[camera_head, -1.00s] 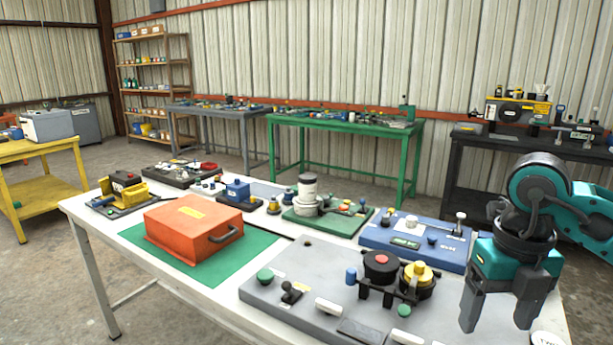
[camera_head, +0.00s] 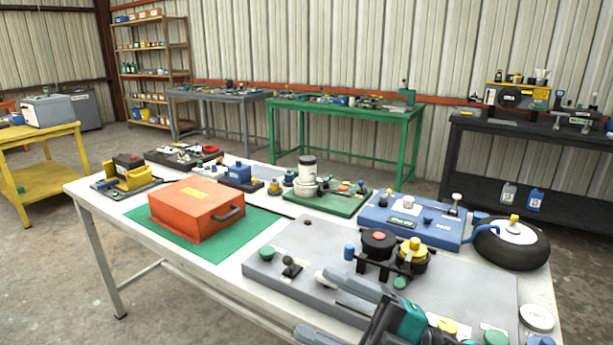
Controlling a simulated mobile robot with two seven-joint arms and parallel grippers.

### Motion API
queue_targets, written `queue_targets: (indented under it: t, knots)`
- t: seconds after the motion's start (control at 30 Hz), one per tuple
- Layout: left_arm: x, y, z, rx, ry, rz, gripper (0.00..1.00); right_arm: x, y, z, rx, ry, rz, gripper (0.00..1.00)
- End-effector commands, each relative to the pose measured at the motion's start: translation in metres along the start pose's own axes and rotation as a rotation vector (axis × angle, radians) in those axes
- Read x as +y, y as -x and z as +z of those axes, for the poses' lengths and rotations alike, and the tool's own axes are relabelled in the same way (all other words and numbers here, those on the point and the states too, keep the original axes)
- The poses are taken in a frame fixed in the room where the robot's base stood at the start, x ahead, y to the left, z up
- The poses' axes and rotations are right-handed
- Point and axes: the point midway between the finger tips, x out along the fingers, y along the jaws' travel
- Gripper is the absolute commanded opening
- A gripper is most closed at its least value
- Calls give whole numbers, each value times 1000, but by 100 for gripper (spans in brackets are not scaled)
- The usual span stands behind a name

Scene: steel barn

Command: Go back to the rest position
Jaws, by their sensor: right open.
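My right gripper (camera_head: 316,306) is at the bottom edge of the head view, low and partly cut off by the frame. Its grey fingers stand apart and point left, over the front edge of the grey panel (camera_head: 300,243) on the white table. Nothing shows between the fingers. The teal wrist lies to their right, at the bottom of the picture. My left gripper is not in view.
The white table (camera_head: 233,281) holds an orange box (camera_head: 190,205) on a green mat, a blue case (camera_head: 385,225), a black wheel (camera_head: 520,254) and dark-topped fixtures (camera_head: 378,241). Concrete floor (camera_head: 60,290) is clear at left. A green bench (camera_head: 350,112) stands behind.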

Motion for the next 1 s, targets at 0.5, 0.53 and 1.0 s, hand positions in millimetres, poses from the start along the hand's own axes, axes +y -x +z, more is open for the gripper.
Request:
queue_targets:
  t: [0.5,0.53,1.0]
  knots:
    - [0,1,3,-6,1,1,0,-176,220,88,-1210,-864,546,77]
    - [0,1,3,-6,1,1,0,-186,229,84,-1250,-897,545,77]
    - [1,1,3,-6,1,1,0,-229,260,65,-1402,-1032,531,77]
